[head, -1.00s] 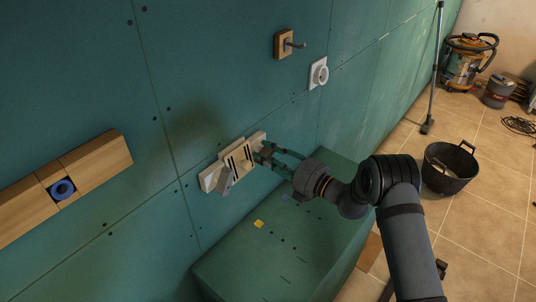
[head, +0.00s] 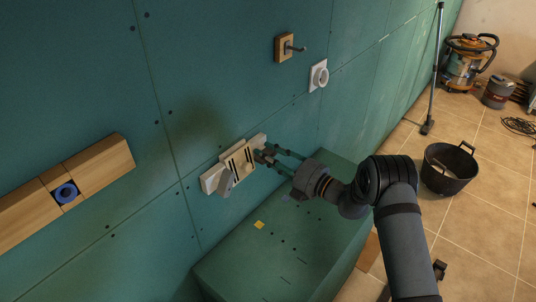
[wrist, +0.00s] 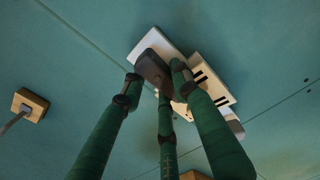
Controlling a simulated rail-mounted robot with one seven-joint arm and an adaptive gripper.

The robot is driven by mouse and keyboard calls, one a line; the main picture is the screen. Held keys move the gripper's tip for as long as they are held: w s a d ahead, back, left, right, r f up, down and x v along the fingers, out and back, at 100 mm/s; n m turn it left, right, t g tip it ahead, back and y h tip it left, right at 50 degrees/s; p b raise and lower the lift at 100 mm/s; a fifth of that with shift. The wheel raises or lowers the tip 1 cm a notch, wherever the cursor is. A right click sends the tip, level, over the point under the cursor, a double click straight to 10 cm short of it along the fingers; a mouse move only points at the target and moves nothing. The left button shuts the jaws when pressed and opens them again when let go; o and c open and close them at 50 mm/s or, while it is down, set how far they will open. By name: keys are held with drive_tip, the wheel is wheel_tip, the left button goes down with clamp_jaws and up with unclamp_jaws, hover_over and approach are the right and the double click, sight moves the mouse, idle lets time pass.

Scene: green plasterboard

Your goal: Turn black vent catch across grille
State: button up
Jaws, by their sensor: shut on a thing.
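The pale vent grille (head: 236,160) with dark slots is mounted on the green wall, and its plate and slots also show in the wrist view (wrist: 222,93). The black catch (wrist: 152,70) lies at the grille's upper left in the wrist view, slanting over the white plate. My gripper (head: 264,156) is at the grille's right end in the head view. In the wrist view my green fingers (wrist: 157,82) are shut on the catch, with one finger to its left and another to its right. The fingers hide part of the catch and grille.
A grey tilted piece (head: 225,183) and a light round knob (head: 248,167) are at the grille's lower side. A wooden block with a hook (head: 284,46) and a white round fitting (head: 319,75) are on the wall above right. A green box-like ledge (head: 285,245) lies below.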

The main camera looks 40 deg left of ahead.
drive_tip(key=o, duration=1.1)
drive_tip(key=shift+w+f, duration=0.1)
drive_tip(key=shift+o, duration=0.2)
drive_tip(key=s+d, duration=0.1)
drive_tip(key=d, duration=1.1)
drive_tip(key=shift+a, duration=0.1)
drive_tip(key=a, duration=0.8)
drive_tip(key=w+a, duration=0.1)
drive_tip(key=a, duration=0.3)
